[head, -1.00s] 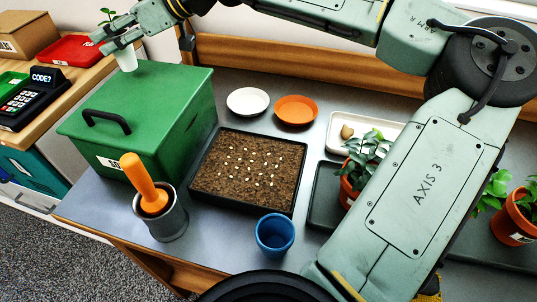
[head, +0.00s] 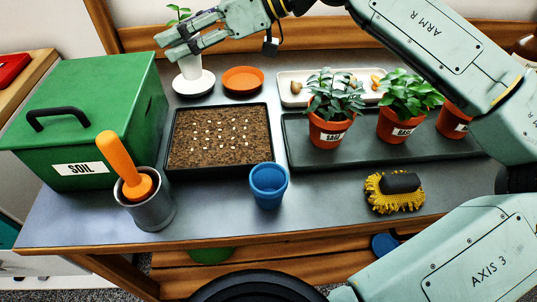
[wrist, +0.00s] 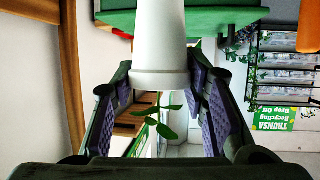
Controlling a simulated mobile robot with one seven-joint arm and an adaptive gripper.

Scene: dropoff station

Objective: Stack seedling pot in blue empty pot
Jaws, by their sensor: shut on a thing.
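The seedling pot (head: 190,68) is small and white, with a green seedling (head: 178,14) showing above my gripper. My gripper (head: 184,48) is shut on this pot and holds it upright. In the head view the pot appears just in front of the white saucer, well behind the blue pot. The wrist view shows the white pot (wrist: 160,42) between the two purple-padded fingers (wrist: 160,95), with the leaves past its rim. The empty blue pot (head: 268,187) stands upright on the bench, in front of the soil tray.
A green soil box (head: 105,100) and a grey holder (head: 150,208) with an orange-handled tool stand left. The seed tray (head: 219,137) lies between the saucers (head: 193,84) and the blue pot. Potted plants (head: 327,130) and a yellow brush (head: 393,192) are right. Bench around the blue pot is clear.

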